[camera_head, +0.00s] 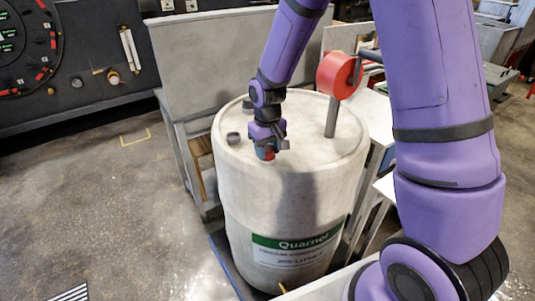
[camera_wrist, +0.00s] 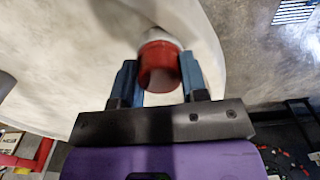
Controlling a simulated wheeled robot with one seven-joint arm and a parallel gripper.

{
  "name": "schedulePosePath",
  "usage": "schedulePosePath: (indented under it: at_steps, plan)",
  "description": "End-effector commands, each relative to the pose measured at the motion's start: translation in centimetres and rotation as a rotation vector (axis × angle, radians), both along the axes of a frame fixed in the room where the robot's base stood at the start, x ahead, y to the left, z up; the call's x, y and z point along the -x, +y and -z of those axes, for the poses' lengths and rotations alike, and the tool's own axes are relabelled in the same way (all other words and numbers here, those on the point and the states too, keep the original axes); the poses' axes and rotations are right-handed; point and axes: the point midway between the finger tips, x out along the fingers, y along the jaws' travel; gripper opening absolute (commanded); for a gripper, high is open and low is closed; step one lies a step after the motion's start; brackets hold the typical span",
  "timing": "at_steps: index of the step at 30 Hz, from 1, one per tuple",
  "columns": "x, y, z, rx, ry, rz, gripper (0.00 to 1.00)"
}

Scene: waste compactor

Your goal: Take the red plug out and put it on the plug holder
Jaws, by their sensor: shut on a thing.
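The red plug (camera_wrist: 159,68) is between the two blue fingertips of my gripper (camera_wrist: 158,78) in the wrist view. A pale rim (camera_wrist: 160,37) shows just beyond it. No plug holder can be made out for certain.
A small dark grey cap (camera_head: 233,138) is on the barrel top, left of my gripper. A grey pipe (camera_head: 331,118) stands at the right, with a red drum-shaped part (camera_head: 339,76) above it. Pale benches (camera_head: 215,50) stand close behind the barrel. The floor at left is clear.

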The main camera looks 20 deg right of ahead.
Motion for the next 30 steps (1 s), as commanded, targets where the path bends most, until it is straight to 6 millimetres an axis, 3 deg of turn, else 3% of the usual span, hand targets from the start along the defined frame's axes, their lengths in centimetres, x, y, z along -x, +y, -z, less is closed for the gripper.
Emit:
schedulePosePath:
  at_steps: [1, 4, 8, 18, 30]
  plan:
    - [0.02, -0.01, 0.03, 0.0, 0.001, 0.0, 0.36]
    - [0.03, -0.02, 0.04, 0.0, 0.001, 0.0, 0.16]
    - [0.04, -0.03, 0.04, 0.0, 0.001, -0.032, 0.16]
    - [0.05, -0.04, 0.03, 0.0, 0.002, -0.419, 0.16]
    - [0.07, -0.01, 0.03, 0.0, 0.002, -0.477, 0.16]
